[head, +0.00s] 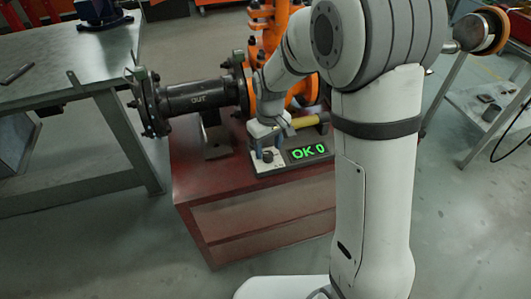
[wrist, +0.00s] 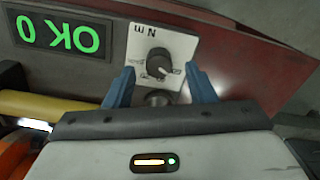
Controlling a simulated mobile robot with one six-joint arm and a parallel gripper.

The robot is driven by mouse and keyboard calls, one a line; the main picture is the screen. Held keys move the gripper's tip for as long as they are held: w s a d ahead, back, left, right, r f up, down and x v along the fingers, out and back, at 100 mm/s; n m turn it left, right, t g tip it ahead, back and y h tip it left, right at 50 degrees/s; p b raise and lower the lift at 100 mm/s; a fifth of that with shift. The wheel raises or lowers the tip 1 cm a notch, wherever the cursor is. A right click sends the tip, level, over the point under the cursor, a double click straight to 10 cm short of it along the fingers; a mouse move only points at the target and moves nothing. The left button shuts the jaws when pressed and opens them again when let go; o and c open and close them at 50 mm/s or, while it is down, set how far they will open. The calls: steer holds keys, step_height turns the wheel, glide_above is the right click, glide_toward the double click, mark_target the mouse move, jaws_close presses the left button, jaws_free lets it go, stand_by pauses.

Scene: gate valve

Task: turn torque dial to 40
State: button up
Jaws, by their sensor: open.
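The torque dial (wrist: 158,60) is a small dark round knob on a white plate marked "N m". In the wrist view its scale numbers are too small to read. A green display (head: 307,152) beside it reads "OK 0"; it also shows upside down in the wrist view (wrist: 57,34). My gripper (wrist: 159,69) is open, with its two blue fingers on either side of the dial and apart from it. In the head view my gripper (head: 267,141) is over the dial plate; whether the fingers are level with the knob is unclear.
The dial unit sits on a red bench (head: 257,200). A yellow handle (head: 305,121) lies just behind the display. A black flanged pipe (head: 200,97) marked "OUT" joins an orange valve (head: 270,45). A grey table (head: 70,65) stands left.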

mark_target(268, 156)
steer(key=shift+f, duration=1.25)
